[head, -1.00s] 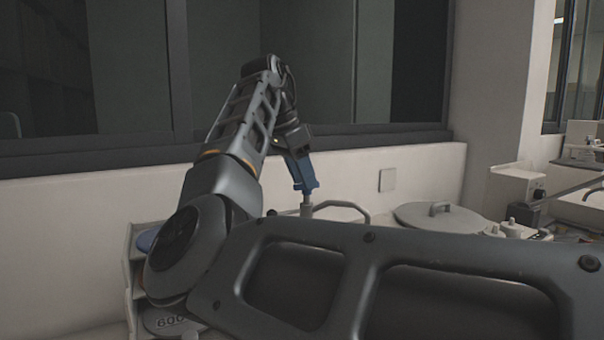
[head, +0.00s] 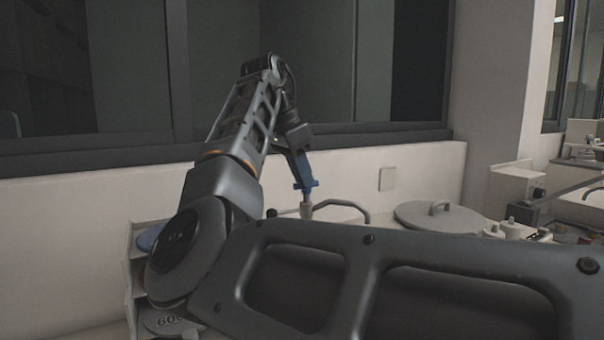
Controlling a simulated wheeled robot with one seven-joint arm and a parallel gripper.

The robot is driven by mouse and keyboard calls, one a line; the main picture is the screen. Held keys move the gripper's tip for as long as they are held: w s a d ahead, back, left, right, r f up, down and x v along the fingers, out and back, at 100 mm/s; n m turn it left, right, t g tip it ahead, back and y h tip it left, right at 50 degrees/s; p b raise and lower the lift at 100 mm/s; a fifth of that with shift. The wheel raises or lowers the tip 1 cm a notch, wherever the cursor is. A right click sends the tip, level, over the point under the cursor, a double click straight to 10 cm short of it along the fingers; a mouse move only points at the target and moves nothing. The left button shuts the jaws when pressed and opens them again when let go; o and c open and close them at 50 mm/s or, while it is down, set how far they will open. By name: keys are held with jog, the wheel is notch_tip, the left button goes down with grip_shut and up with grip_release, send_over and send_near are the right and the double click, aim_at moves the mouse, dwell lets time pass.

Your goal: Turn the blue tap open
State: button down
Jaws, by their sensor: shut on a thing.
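The blue tap (head: 306,185) shows small at the middle of the head view, on top of a pale upright stem (head: 306,209). My gripper (head: 302,177) points down at it from the end of my arm and is shut on it. The fingers look dark blue and meet the tap, so the exact edge between them is hard to tell. My own arm links hide the lower part of the stem and what lies below it.
A curved pipe (head: 345,204) rises just right of the stem. A round grey lid (head: 441,217) lies further right. At the left is a shelf rack (head: 130,265) with discs. A low white wall and dark window stand close behind.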

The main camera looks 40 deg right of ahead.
jog(key=n, duration=0.2)
jog(key=n+t+p, duration=0.1)
jog(key=n, duration=0.1)
jog(key=shift+s+t+p, duration=0.2)
jog(key=shift+t+p, duration=0.1)
jog(key=n+t, duration=0.1)
jog(key=n, duration=0.3)
jog(key=shift+s+n+t, duration=0.2)
jog(key=shift+n+t, duration=0.1)
jog(key=shift+t, duration=0.1)
jog(key=n, duration=0.2)
jog(key=n+t+y, duration=0.1)
jog(key=n, duration=0.1)
jog(key=shift+s+d+y, duration=0.15)
jog(key=shift+y, duration=0.15)
jog(key=shift+d+n+t+y, duration=0.1)
jog(key=shift+n+t+y, duration=0.25)
jog(key=shift+n, duration=0.9)
jog(key=shift+d+n+t+y, duration=0.1)
jog(key=shift+n+t+y, duration=0.2)
jog(key=shift+n, duration=0.95)
jog(key=c, duration=1.2)
grip_release()
jog(key=shift+s, duration=0.1)
